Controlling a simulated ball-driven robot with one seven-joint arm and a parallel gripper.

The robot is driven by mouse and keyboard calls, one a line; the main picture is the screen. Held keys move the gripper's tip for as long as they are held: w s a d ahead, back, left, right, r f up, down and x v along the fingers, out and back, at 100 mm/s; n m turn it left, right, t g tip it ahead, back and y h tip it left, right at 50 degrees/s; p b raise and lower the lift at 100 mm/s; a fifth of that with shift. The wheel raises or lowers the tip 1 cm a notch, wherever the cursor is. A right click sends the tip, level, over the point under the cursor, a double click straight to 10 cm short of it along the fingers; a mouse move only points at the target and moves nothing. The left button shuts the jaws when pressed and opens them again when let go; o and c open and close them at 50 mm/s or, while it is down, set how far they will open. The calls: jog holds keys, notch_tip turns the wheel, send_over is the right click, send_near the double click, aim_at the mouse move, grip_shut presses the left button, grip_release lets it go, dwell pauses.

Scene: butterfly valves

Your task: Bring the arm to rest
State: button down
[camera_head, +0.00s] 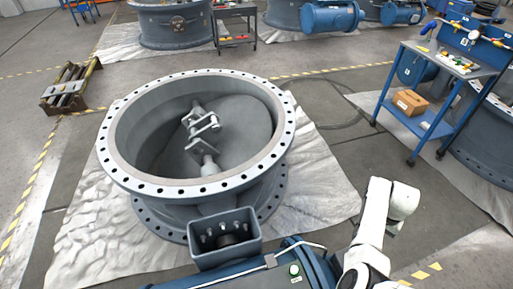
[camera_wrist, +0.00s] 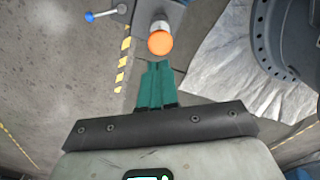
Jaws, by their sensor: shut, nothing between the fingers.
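My gripper (camera_wrist: 160,66) shows in the wrist view with its two teal fingers pressed together and nothing between them. The fingertips appear just below an orange round end (camera_wrist: 160,43) of a pale rod; I cannot tell whether they touch. In the head view my white arm stands at the lower right, right of the big valve, and my gripper cannot be made out. The large grey butterfly valve (camera_head: 118,172) lies on a crumpled sheet, its disc (camera_head: 238,120) tilted inside the ring. A blue actuator (camera_head: 315,268) with a green button is in front of it.
A blue workbench cart (camera_head: 430,130) with a cardboard box (camera_head: 410,102) stands at the right. More valves stand behind. A blue-ended lever (camera_wrist: 90,16) shows in the wrist view. Floor between pallet and valve is clear.

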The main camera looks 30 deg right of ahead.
jog(key=s+a+r+n+b, duration=0.1)
jog(key=s+a+r+n, duration=0.1)
jog(key=a, duration=0.7)
jog(key=s+a+r+n+b, duration=0.1)
jog(key=s+a+r+n, duration=0.1)
jog(key=a+r+n, duration=0.2)
jog(key=s+a+r+n+t+b, duration=0.1)
jog(key=a+r+n, duration=0.3)
jog(key=a, duration=1.1)
jog(key=s+n, duration=0.1)
jog(key=n, duration=0.2)
jog(key=shift+a+n, duration=0.3)
jog(key=shift+n, duration=0.1)
jog(key=shift+s+r, duration=0.1)
